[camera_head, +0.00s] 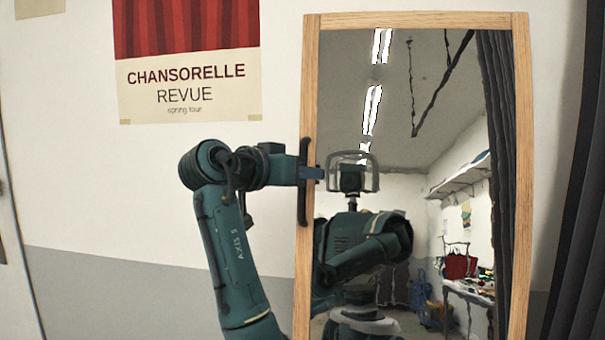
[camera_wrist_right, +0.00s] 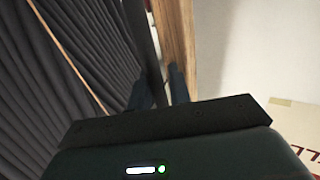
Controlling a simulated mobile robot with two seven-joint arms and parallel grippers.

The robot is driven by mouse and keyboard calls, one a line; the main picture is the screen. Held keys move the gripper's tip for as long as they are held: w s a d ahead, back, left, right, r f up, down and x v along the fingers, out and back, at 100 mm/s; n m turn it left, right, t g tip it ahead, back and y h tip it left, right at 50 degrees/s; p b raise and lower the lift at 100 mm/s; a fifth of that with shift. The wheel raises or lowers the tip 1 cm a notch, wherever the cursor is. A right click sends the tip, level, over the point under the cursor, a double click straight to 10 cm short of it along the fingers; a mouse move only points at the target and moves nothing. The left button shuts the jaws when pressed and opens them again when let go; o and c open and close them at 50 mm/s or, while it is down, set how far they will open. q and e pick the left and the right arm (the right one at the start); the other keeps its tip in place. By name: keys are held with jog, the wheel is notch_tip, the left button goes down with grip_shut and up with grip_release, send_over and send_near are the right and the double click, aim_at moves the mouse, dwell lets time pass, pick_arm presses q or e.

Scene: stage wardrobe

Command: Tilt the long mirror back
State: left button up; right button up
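The long mirror (camera_head: 518,200) has a pale wooden frame and stands upright in front of the wall, right of the middle in the head view. My right gripper (camera_head: 312,173) is at the left upright of its frame, a little above mid-picture, with a blue finger across the wood. My left gripper is not in view.
A dark curtain (camera_head: 578,200) hangs close to the mirror's right side. A red and cream poster (camera_head: 185,80) is on the wall at left. The glass reflects my own body, a shelf and a cluttered table. The wall between poster and mirror is bare.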

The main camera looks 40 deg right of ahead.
jog(key=s+a+r+b, duration=0.1)
jog(key=a+r+b, duration=0.1)
jog(key=a, duration=1.1)
jog(key=shift+s+r+b, duration=0.25)
jog(key=shift+b, duration=0.05)
jog(key=shift+w+d+f, duration=0.1)
